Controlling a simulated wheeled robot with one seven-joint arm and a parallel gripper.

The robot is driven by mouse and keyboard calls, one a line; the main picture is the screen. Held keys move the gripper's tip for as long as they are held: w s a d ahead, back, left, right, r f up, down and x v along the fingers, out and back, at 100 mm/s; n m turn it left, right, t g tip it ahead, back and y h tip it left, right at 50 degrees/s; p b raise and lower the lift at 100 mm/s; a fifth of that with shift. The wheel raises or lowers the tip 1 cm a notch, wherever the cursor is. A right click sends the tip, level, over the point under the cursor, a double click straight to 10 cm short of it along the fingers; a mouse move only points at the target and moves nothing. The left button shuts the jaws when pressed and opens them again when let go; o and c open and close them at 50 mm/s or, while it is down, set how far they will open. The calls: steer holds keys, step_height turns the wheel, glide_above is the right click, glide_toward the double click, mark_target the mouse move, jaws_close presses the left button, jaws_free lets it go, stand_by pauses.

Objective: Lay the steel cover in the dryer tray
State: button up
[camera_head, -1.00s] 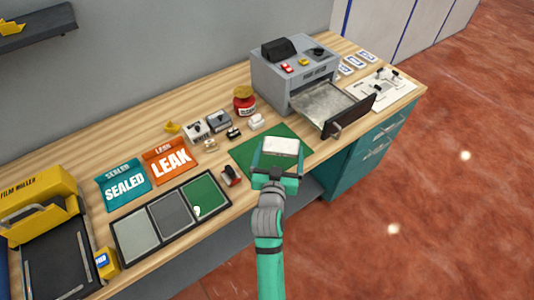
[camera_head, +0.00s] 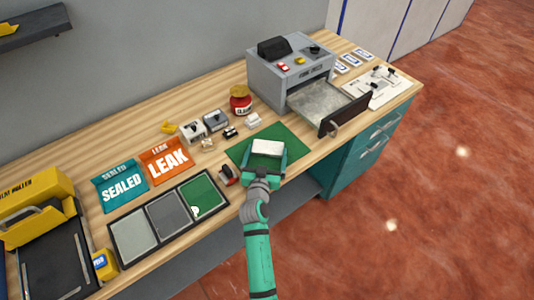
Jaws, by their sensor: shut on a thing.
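My gripper (camera_head: 265,165) is over the green mat (camera_head: 292,142) near the front edge of the bench. It is shut on a pale, flat rectangular piece, which looks like the steel cover (camera_head: 267,147). The fingers partly hide its near side. I cannot tell whether it is touching the mat. The dryer tray (camera_head: 327,101) is a pulled-out, metal-lined drawer with a dark front, to the right of and behind my gripper. It looks empty. The cover is apart from it.
The grey dryer box (camera_head: 290,75) stands behind the tray. A red jar (camera_head: 240,101) and small parts lie left of it. A white fixture plate (camera_head: 378,87) is at right.

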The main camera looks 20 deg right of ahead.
steer(key=o, duration=0.8)
steer(key=shift+f, duration=0.1)
steer(key=shift+o, duration=0.5)
